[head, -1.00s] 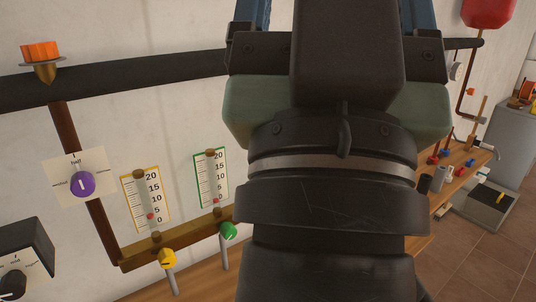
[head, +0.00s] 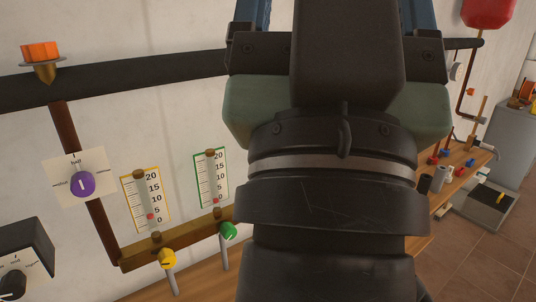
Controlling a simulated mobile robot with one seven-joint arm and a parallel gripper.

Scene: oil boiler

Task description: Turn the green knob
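The green knob (head: 228,230) sits under the green-framed gauge (head: 211,179), on the end of a grey stem below the brass bar. Its right side is close to the edge of my arm in the picture. My arm and the body of my gripper fill the middle of the head view, to the right of the knob. Two blue finger parts show at the top edge, but the fingertips are out of the picture. I cannot see what is between them.
A yellow knob (head: 167,259) sits left of the green one, under a yellow-framed gauge (head: 146,199). A purple dial (head: 82,184) is on the wall further left. A black pipe (head: 140,78) crosses the wall above. A wooden bench (head: 195,281) runs below, with small valves at right.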

